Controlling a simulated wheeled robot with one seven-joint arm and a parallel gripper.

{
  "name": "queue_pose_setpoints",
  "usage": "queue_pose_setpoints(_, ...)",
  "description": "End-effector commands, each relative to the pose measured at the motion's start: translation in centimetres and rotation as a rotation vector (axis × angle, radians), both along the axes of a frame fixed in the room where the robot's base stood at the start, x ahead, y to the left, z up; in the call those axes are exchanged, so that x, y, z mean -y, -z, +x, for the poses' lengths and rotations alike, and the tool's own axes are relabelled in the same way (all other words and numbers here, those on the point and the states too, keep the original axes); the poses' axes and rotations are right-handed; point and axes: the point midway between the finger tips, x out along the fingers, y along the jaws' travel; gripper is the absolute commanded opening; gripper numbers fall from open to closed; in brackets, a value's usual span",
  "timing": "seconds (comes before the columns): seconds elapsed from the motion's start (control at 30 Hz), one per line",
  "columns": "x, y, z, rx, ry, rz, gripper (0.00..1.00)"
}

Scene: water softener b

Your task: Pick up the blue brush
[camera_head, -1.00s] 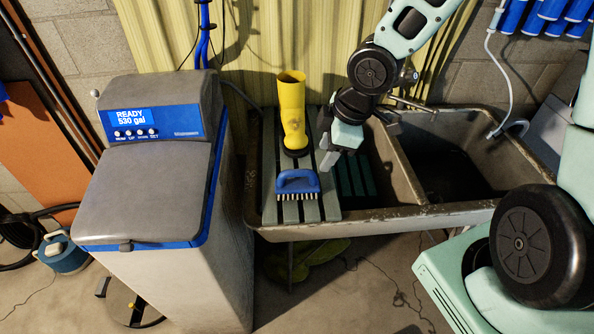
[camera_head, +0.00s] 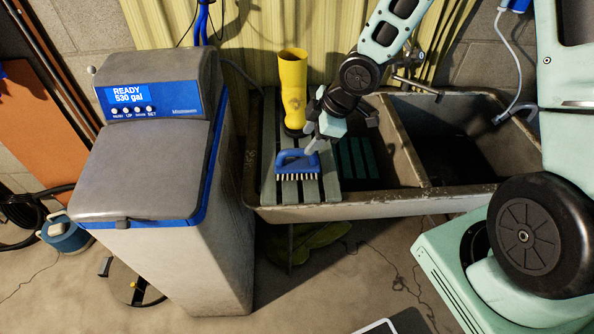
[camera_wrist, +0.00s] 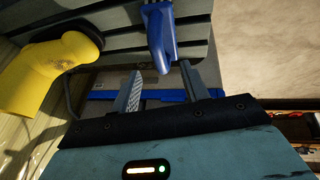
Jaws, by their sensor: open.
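The blue brush (camera_head: 297,162) lies bristles down on the grey slatted board at the left of the sink, its looped handle upward. My gripper (camera_head: 314,144) is at the right end of the brush handle and partly overlaps it in the head view. In the wrist view, my gripper (camera_wrist: 161,69) is open with two separate fingers. The near end of the blue brush (camera_wrist: 161,36) shows in the gap between the fingertips, closer to the right finger. I cannot tell whether a finger touches it.
A yellow boot-shaped thing (camera_head: 293,92) stands on the slatted board (camera_head: 269,145) just behind the brush. The water softener (camera_head: 150,170) stands to the left. The sink's divider (camera_head: 408,140) and right basin (camera_head: 455,150) lie to the right.

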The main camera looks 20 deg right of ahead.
Motion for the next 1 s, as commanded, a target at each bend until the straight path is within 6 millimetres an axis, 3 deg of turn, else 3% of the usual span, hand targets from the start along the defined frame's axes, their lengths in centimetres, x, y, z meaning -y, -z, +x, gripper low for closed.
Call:
queue_pose_setpoints(0.1,-0.5,1.4,0.4,-0.001,-0.003,0.001,0.45)
queue_pose_setpoints(0.37,-0.9,2.6,0.9,-0.001,-0.001,0.001,0.45)
queue_pose_setpoints(0.7,-2.1,6.3,2.2,-0.001,0.000,0.000,0.45)
queue_pose_setpoints(1.0,-2.1,6.7,2.4,0.001,0.000,0.001,0.45)
